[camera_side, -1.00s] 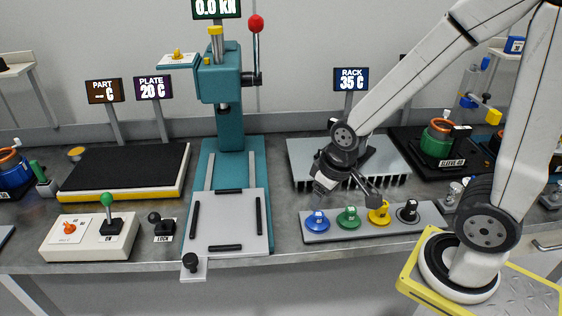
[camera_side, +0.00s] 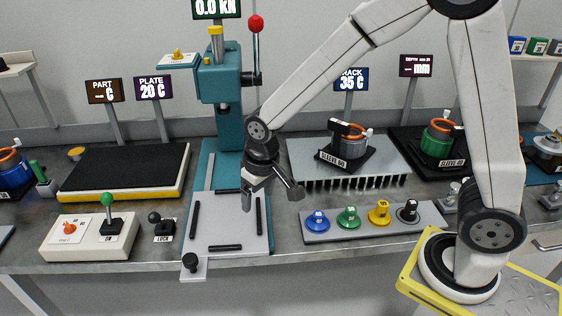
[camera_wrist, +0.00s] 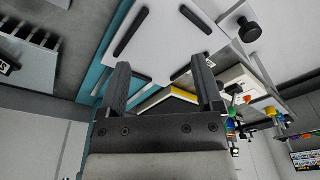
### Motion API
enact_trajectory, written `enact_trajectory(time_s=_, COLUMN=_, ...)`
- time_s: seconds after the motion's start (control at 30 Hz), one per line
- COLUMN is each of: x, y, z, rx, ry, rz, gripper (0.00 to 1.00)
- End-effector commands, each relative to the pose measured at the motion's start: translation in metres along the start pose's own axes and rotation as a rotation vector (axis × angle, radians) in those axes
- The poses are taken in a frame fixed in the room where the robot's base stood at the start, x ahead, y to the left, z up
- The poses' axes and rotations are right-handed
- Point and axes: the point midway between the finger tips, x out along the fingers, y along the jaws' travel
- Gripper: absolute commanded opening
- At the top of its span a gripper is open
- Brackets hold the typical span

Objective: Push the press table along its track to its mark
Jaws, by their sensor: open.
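The press table (camera_side: 225,225) is a light grey plate with black bars, lying at the front end of the teal track (camera_side: 202,165) below the teal press (camera_side: 222,85). A black knob (camera_side: 190,262) sits on a tab at its front left corner. My gripper (camera_side: 271,198) is open and empty, above the right side of the table. In the wrist view the gripper (camera_wrist: 160,64) shows two spread fingers with the pale press table (camera_wrist: 165,45) beyond them and the knob (camera_wrist: 249,30) at upper right. I cannot tell whether a finger touches the table.
A tray of blue, green, yellow and black knobbed pieces (camera_side: 330,231) lies right of the table. A finned rack (camera_side: 300,160) behind it carries an orange and grey sleeve part (camera_side: 345,143). A lock lever (camera_side: 155,220) and a green-knobbed control box (camera_side: 85,240) stand to the left.

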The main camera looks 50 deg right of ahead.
Motion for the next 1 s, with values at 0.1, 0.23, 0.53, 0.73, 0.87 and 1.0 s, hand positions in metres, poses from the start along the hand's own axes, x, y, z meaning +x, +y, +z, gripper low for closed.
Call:
enact_trajectory(time_s=0.1, x=0.009, y=-0.031, z=-0.021, rx=-0.005, ry=-0.028, rz=0.0, gripper=0.84)
enact_trajectory(time_s=0.23, x=0.018, y=-0.065, z=-0.038, rx=-0.005, ry=-0.058, rz=0.004, gripper=0.84)
enact_trajectory(time_s=0.53, x=0.039, y=-0.135, z=-0.059, rx=-0.002, ry=-0.112, rz=0.021, gripper=0.84)
enact_trajectory(time_s=0.73, x=0.044, y=-0.154, z=-0.062, rx=0.0, ry=-0.125, rz=0.027, gripper=0.84)
enact_trajectory(time_s=0.87, x=0.045, y=-0.156, z=-0.062, rx=0.001, ry=-0.126, rz=0.028, gripper=0.84)
enact_trajectory(time_s=1.0, x=0.046, y=-0.155, z=-0.062, rx=0.001, ry=-0.126, rz=0.028, gripper=0.84)
